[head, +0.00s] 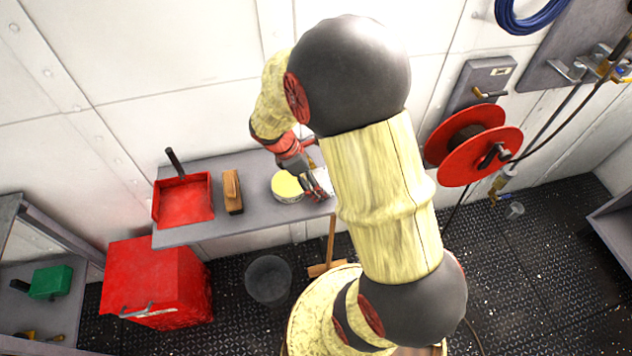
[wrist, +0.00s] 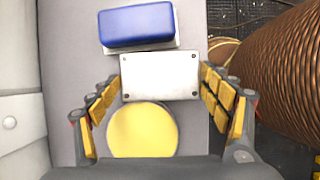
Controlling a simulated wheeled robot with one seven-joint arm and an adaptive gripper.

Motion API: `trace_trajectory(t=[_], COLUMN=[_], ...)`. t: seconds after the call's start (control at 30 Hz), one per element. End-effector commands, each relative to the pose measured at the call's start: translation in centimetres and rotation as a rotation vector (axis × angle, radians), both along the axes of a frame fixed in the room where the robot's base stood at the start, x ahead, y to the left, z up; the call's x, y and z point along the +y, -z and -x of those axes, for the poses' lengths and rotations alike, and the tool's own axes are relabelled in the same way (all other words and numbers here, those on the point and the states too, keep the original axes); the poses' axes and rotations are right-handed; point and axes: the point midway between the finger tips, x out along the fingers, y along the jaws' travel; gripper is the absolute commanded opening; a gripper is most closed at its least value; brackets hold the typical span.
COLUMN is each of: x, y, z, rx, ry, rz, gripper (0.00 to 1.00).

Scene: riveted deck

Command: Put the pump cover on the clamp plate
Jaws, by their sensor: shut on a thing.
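A pale rectangular plate with small dark holes at its corners, which looks like the pump cover (wrist: 160,76), is between the fingers of my gripper (wrist: 161,85) in the wrist view. The fingers touch its left and right edges. In the head view my gripper (head: 318,188) is low over the right end of the grey bench, and my arm hides much of that area. A grey wall plate with a lever, possibly the clamp plate (head: 476,78), is right of my arm; I cannot tell for sure.
On the bench (head: 195,233) are a yellow-topped round tub (head: 287,187), a wooden brush (head: 232,190) and a red dustpan (head: 184,203). A blue block (wrist: 137,25) lies beyond the plate. A red hose reel (head: 470,150) juts from the wall. A bucket (head: 268,281) stands below.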

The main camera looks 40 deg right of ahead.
Motion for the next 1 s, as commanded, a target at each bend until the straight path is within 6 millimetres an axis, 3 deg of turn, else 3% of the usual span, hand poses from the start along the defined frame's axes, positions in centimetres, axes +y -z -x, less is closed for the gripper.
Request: trace_trajectory(t=[0.37, 0.7, 1.0], x=[-2.4, -5.2, -6.2], y=[-6.8, -9.2, -10.0], z=[4.7, 10.4, 12.4], rx=[-0.004, -0.002, -0.001], ry=[0.003, 0.003, 0.001], rz=[0.003, 0.002, 0.002], gripper=[0.36, 0.36, 0.36])
